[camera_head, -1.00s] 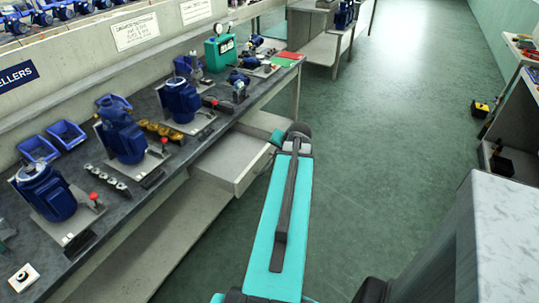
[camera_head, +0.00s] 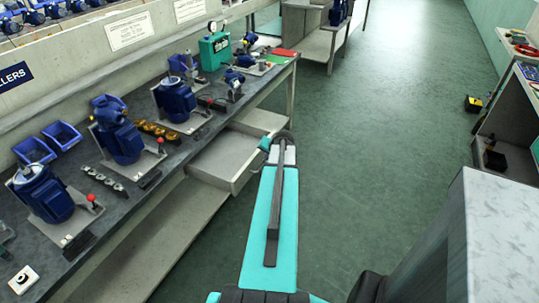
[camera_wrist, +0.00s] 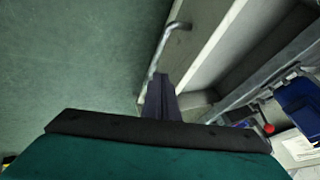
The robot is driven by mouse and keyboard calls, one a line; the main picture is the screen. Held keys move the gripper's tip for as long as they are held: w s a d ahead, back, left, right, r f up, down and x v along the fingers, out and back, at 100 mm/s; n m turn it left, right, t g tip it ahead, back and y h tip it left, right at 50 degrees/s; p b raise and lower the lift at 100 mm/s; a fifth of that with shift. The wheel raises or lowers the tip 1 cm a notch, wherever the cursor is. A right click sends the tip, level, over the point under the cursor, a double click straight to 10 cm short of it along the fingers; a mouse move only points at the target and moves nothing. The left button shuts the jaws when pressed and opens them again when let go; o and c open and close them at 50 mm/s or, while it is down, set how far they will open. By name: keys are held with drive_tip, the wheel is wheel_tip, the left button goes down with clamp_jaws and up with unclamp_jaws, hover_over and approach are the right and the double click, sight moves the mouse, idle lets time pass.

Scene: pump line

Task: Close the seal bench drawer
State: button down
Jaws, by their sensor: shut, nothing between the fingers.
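The seal bench drawer (camera_head: 222,158) is a pale grey tray that stands pulled out from under the dark-topped bench (camera_head: 130,190). In the wrist view its pale front (camera_wrist: 205,45) runs diagonally, with a bent metal bar handle (camera_wrist: 165,45) on its outer side. My gripper (camera_wrist: 160,82) is shut and empty, its dark fingers pointing at the drawer front by the near end of the handle. I cannot tell whether the fingertips touch it. In the head view my gripper (camera_head: 264,145) is at the drawer's front right corner, partly hidden by my arm.
Several blue pumps (camera_head: 120,140) and blue bins (camera_head: 62,134) stand on the bench top. A teal case with a gauge (camera_head: 214,50) is at the back. The green floor (camera_head: 390,130) to the right is clear. A pale-topped cabinet (camera_head: 505,230) stands at front right.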

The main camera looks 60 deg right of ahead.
sight(258, 155)
drive_tip(key=w, duration=0.3)
drive_tip(key=shift+w+r+p, duration=0.1)
drive_tip(key=shift+w+p, duration=0.1)
drive_tip(key=shift+p, duration=0.15)
drive_tip(key=shift+w, duration=0.1)
drive_tip(key=shift+a, duration=0.2)
drive_tip(key=shift+d, duration=0.2)
